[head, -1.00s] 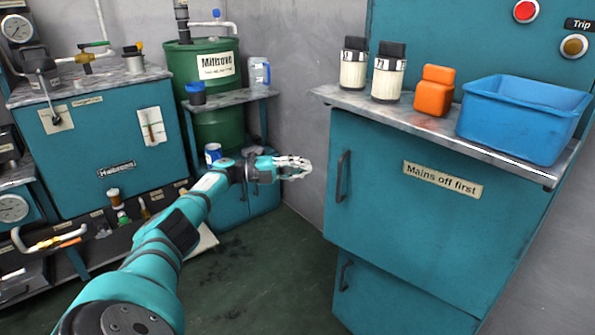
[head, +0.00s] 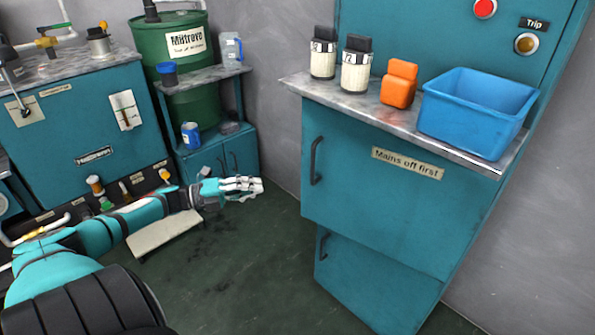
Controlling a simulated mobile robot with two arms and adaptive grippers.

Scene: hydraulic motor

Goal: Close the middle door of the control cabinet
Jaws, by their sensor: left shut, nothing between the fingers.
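The control cabinet stands at the right of the head view. Its middle door (head: 385,205), teal with a "Mains off first" label (head: 407,163) and a dark handle (head: 316,161) on its left side, lies below the metal shelf. Its lower edge stands out from the lower door (head: 372,283), so it looks slightly ajar; how far I cannot tell. The lower door has its own dark handle (head: 323,244). My left gripper (head: 258,187) is shut and empty, left of the middle door's handle and apart from it. My right gripper is out of view.
The cabinet shelf (head: 290,84) holds two white jars with dark lids, an orange container (head: 399,84) and a blue bin (head: 470,130). A teal machine and green barrel (head: 168,45) stand at the left. Floor (head: 270,265) before the cabinet is clear.

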